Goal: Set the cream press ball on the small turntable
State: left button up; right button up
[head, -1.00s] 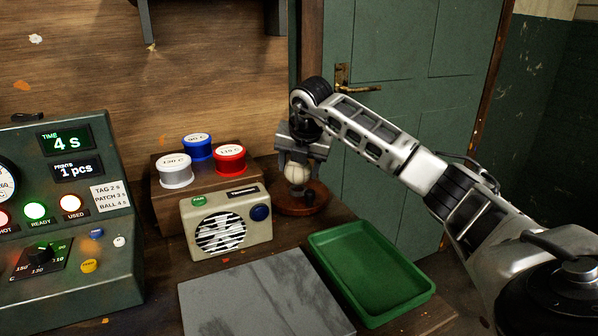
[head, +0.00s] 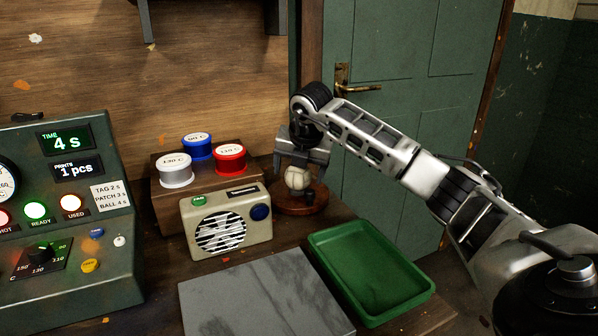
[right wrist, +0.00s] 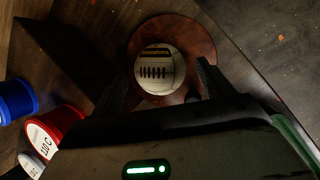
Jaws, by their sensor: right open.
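The cream press ball (head: 297,179) with dark stitching sits on the small round brown turntable (head: 316,204), beside a small dark knob. In the right wrist view the ball (right wrist: 158,68) lies within the turntable's reddish-brown disc (right wrist: 142,36), and its stitches and small lettering show. My right gripper (head: 299,167) is at the ball from behind and above. Its two dark fingers (right wrist: 163,80) are spread to either side of the ball's near part, with gaps visible. It is open and holds nothing. My left gripper is not in view.
Left of the turntable stand a cream radio-like timer box (head: 232,221) and a wooden step with white, blue and red tubs (head: 229,158). A green tray (head: 370,272) and grey slab (head: 262,298) lie in front. The press console (head: 65,215) stands at far left.

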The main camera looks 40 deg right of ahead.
jog(key=v, duration=1.1)
jog(key=shift+s+r, duration=0.1)
